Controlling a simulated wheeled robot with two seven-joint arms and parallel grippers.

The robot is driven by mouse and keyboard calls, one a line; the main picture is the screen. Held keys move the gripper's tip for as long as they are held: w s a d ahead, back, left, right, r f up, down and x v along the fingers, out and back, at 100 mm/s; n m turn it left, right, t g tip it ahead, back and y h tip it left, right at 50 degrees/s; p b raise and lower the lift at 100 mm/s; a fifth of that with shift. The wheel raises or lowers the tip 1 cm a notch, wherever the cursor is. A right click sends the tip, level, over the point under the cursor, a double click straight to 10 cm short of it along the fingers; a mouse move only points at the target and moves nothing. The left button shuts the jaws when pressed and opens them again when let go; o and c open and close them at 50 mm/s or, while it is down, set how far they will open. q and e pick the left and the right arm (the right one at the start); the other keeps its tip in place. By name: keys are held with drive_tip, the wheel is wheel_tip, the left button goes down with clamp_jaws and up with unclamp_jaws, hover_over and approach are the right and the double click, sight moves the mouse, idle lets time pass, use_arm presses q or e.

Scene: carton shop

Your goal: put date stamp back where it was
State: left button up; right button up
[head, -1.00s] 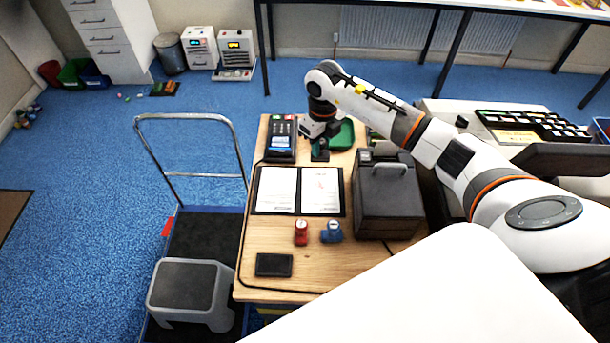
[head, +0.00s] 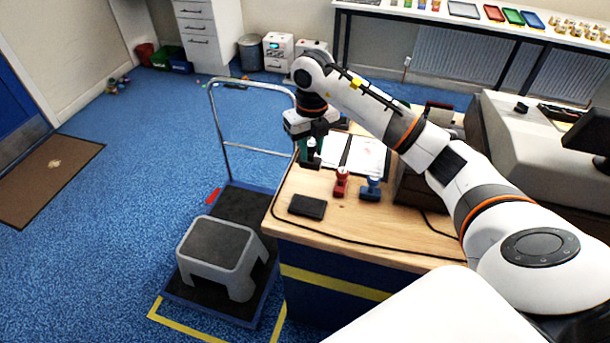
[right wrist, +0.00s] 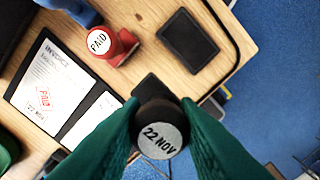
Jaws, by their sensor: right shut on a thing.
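The date stamp is dark with a round top reading "22 NOV" (right wrist: 162,138); its dark base shows in the head view (head: 310,163). My right gripper (head: 311,146) is shut on it, with green fingers on both sides of the stamp in the right wrist view. The stamp is upright over the left part of the wooden desk (head: 330,222), beside the open folder (head: 364,156). I cannot tell whether its base touches the desk. My left gripper is not in view.
A red PAID stamp (head: 341,182) and a blue stamp (head: 371,188) stand in front of the folder. A black pad (head: 307,206) lies near the desk's front left. A dark box (head: 412,184) stands right. A trolley with a grey step stool (head: 220,250) is left of the desk.

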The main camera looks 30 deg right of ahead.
sight(311, 160)
drive_tip(key=shift+f, duration=0.7)
drive_tip(key=shift+d+f, duration=0.1)
drive_tip(key=shift+f, duration=0.55)
wheel_tip(311, 160, down, 3)
drive_tip(key=shift+f+p, duration=0.1)
drive_tip(key=shift+p, duration=0.65)
drive_tip(key=shift+f, duration=0.25)
drive_tip(key=o, duration=0.8)
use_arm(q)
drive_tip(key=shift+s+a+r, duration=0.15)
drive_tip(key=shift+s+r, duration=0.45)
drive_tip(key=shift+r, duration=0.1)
